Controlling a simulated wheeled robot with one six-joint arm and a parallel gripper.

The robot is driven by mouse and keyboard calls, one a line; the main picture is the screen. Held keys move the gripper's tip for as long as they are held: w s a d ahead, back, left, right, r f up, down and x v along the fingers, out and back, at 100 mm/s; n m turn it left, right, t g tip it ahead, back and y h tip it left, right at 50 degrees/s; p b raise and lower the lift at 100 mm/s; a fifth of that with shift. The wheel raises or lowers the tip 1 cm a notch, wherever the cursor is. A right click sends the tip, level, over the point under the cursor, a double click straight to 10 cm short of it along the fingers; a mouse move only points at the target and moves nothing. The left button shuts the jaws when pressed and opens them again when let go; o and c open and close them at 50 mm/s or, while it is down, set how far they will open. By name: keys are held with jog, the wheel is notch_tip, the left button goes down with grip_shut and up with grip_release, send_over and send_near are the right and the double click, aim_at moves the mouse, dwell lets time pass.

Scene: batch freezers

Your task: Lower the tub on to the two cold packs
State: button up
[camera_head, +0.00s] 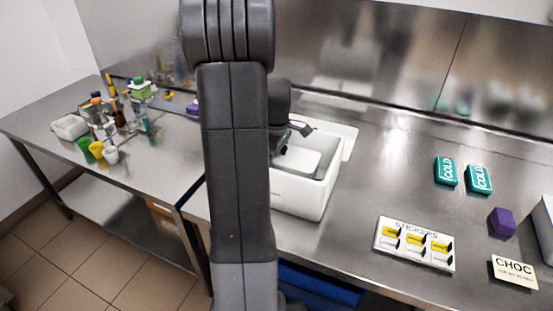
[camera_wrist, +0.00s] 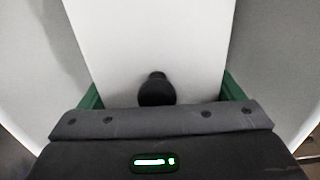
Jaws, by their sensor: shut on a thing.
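A white tub (camera_head: 298,161) is inside the open white insulated box (camera_head: 298,194), with its pale top below or near the rim. My gripper (camera_wrist: 162,92) is shut on the tub; its green fingers show on both sides of the tub's white surface (camera_wrist: 150,40) in the wrist view. My arm hides much of the gripper and the box's left side in the head view. Two teal cold packs, one (camera_head: 446,171) and another (camera_head: 479,179), lie on the counter to the right, apart from the tub. The box floor is hidden, so I cannot tell what lies under the tub.
The box's pale walls (camera_wrist: 275,60) are close on both sides of my gripper. A sticker tray (camera_head: 414,244), a purple block (camera_head: 502,222) and a CHOC card (camera_head: 514,271) are at right. Bottles and cups crowd the left counter.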

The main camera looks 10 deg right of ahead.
jog(key=shift+f, duration=0.4)
jog(key=o, duration=1.3)
jog(key=shift+c, duration=0.2)
notch_tip(320, 180, up, 16)
jog(key=p, duration=1.2)
jog(key=shift+f, duration=0.1)
notch_tip(320, 180, down, 9)
jog(key=b, duration=0.7)
